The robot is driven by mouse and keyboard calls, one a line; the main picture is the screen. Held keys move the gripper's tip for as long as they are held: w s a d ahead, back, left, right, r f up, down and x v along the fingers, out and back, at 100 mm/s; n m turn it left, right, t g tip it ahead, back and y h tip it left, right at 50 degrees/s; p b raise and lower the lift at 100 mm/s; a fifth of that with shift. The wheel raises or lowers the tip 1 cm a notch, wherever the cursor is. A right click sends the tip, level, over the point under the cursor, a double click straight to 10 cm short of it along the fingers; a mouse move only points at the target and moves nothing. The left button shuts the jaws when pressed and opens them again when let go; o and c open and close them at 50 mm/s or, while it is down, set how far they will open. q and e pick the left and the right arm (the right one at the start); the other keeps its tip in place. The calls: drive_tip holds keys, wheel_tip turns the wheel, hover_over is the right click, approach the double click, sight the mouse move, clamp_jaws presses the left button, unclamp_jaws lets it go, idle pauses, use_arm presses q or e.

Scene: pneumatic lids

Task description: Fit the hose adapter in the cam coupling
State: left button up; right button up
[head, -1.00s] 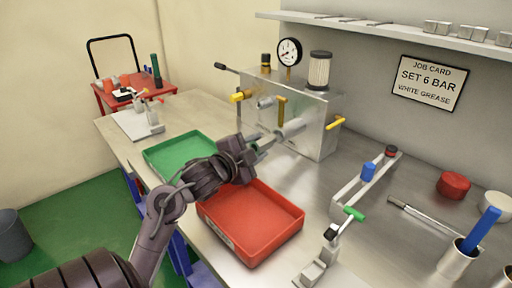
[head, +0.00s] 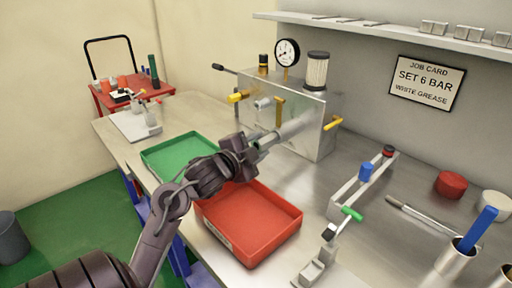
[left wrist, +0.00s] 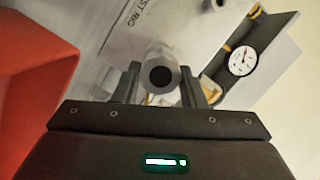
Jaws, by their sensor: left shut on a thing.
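My left gripper (head: 262,143) is shut on the hose adapter, a pale grey tube. In the left wrist view the adapter (left wrist: 160,56) sits between the two fingers (left wrist: 158,88), its dark round bore facing the camera. In the head view a pale metal cylinder runs from the fingertips to the front of the grey test rig (head: 308,152). The cam coupling (head: 308,119) is on this line, with one yellow lever (head: 280,112) to its left and another (head: 333,123) to its right. I cannot tell where adapter and coupling meet. My right gripper is not in view.
A red tray (head: 250,246) lies below my left gripper, with a green tray (head: 152,159) beyond it. A gauge (head: 287,52) and a filter (head: 317,70) stand on the rig. A blue-and-green-handled fixture (head: 342,205) stands to the right.

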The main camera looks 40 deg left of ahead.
use_arm(q)
drive_tip(key=shift+w, duration=0.3)
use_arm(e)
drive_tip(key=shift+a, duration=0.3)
use_arm(q)
drive_tip(key=shift+w, duration=0.65)
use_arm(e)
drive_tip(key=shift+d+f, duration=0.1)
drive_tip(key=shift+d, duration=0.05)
use_arm(q)
drive_tip(key=o, duration=1.1)
drive_tip(key=shift+d, duration=0.1)
drive_tip(key=shift+c, duration=0.2)
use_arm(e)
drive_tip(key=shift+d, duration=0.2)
use_arm(q)
drive_tip(key=shift+s, duration=0.4)
drive_tip(key=shift+s+d+r+p, duration=0.15)
drive_tip(key=shift+s+p, duration=0.15)
drive_tip(key=shift+s, duration=0.7)
drive_tip(key=shift+s+d+r+p, duration=0.15)
drive_tip(key=shift+s+p, duration=0.2)
drive_tip(key=shift+s, duration=0.7)
drive_tip(key=shift+s+d+r+p, duration=0.15)
drive_tip(key=shift+s+p, duration=0.15)
drive_tip(key=shift+s, duration=0.7)
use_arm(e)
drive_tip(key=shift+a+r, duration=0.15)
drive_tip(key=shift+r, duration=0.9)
